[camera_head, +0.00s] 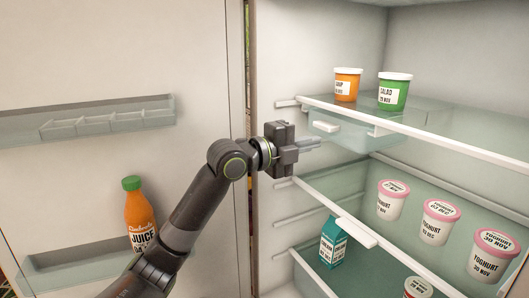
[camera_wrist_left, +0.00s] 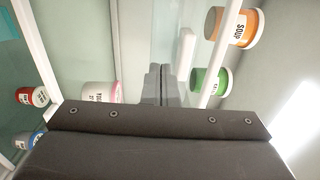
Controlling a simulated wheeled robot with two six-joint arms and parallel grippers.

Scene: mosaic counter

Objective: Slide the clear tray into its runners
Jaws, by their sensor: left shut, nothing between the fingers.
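The clear tray (camera_head: 349,137) hangs just under the upper glass shelf, with a white handle (camera_head: 326,127) on its front. The handle also shows in the left wrist view (camera_wrist_left: 186,48), beside my fingertips. My left gripper (camera_head: 318,143) is shut and empty, with its fingers pointing at the tray front just below the handle. I cannot tell whether the fingertips touch the tray. The tray's back part and most of its runners are hidden by the shelf and the tray's own front. My right gripper is in neither view.
A soup tub (camera_head: 347,84) and a salad tub (camera_head: 394,91) stand on the upper shelf (camera_head: 450,146). Several yoghurt tubs (camera_head: 438,222) stand on the shelf below. A teal carton (camera_head: 333,244) is lower down. The open door holds a juice bottle (camera_head: 139,214) at left.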

